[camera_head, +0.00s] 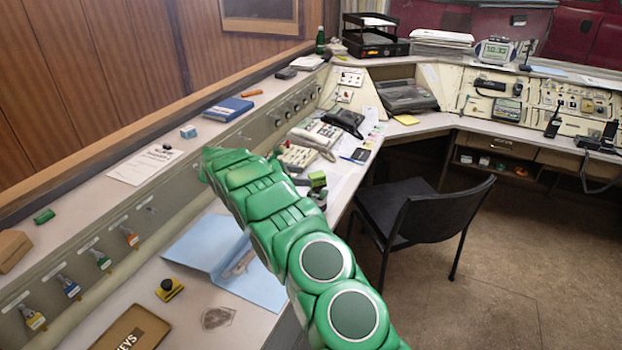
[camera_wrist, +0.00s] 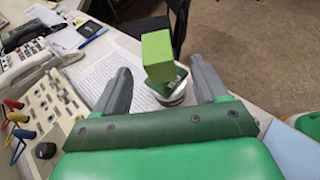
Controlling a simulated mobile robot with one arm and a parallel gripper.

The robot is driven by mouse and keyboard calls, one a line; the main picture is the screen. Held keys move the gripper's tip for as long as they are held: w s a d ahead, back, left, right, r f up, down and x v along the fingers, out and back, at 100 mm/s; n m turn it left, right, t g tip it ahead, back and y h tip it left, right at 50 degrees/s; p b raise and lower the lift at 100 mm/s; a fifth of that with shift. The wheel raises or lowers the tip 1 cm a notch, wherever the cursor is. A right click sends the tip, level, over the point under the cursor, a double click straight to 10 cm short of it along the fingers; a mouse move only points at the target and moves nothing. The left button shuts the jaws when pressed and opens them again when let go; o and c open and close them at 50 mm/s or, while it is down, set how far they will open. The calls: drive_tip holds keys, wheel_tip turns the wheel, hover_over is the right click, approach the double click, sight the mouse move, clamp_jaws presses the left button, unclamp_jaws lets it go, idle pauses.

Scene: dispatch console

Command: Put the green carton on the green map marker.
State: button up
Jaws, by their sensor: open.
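The green carton (camera_wrist: 157,56) is a light green upright box between and beyond my fingertips in the wrist view. It also shows in the head view (camera_head: 317,179), just right of my arm's far end. It appears to sit on a dark green and white object (camera_wrist: 168,88), whose lower part is partly hidden; I cannot tell what it is. My gripper (camera_wrist: 163,82) is open, with a finger on either side of the carton and apparently apart from it. A small green block (camera_head: 44,216) lies on the left ledge. I cannot tell which green thing is the map marker.
Telephones (camera_head: 343,122) and papers (camera_wrist: 100,70) lie near the carton. A black chair (camera_head: 430,215) stands beside the desk. A blue folder (camera_head: 225,262) lies below my arm, with a yellow-based stamp (camera_head: 169,289) to its left. A blue book (camera_head: 228,109) lies on the ledge.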

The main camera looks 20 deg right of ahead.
drive_tip(key=shift+v, duration=2.6)
